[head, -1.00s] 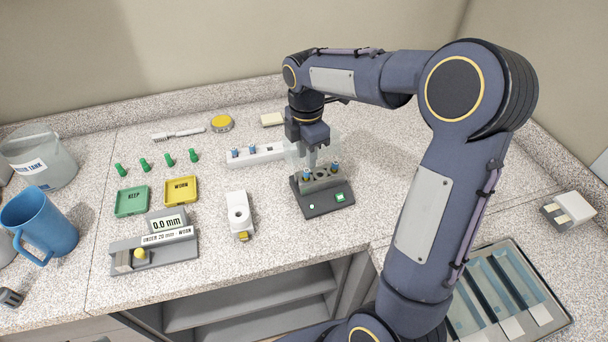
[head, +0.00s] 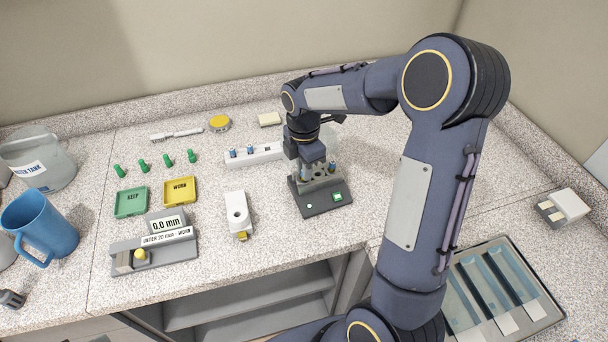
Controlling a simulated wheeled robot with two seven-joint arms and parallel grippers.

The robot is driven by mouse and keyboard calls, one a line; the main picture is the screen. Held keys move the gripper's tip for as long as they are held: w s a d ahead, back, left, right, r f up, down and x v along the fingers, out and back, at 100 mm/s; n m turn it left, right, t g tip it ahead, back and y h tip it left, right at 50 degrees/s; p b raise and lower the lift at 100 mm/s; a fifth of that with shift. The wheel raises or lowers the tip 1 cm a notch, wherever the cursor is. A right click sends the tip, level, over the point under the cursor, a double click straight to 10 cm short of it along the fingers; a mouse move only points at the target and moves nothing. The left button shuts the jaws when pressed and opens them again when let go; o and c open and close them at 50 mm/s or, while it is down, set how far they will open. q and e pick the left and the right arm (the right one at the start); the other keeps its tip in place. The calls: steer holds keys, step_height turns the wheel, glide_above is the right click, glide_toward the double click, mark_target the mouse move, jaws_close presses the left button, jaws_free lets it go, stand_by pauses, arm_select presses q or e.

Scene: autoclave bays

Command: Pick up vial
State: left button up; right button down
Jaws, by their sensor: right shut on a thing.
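My right gripper (head: 311,168) reaches down over the left side of a dark block-shaped device (head: 322,203) with several round holes on top. It is shut on a blue-capped vial at the device's left hole. The fingers hide most of that vial, and I cannot tell whether it has lifted from its hole. Another blue-capped vial (head: 332,167) stands upright in the device's right side, apart from the gripper. Two more blue-capped vials (head: 250,150) stand in a white rack (head: 268,153) behind and to the left. My left gripper is not in view.
Green KEEP tray (head: 131,203), yellow WORN tray (head: 181,191), a gauge reading 0.0 mm (head: 155,247) and a white holder (head: 238,214) stand left of the device. A blue mug (head: 42,230) is far left. The counter's front edge drops to open shelves.

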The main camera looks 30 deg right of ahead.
steer(key=shift+r, duration=0.5)
step_height(320, 180, up, 2)
steer(key=shift+r, duration=0.25)
steer(key=s+a+r+b, duration=0.3)
steer(key=s+a+r, duration=0.4)
steer(key=s+r, duration=0.2)
steer(key=s, duration=0.2)
steer(key=shift+s+a+r+b, duration=0.25)
steer(key=shift+s+a+b, duration=0.05)
steer(key=shift+s, duration=0.05)
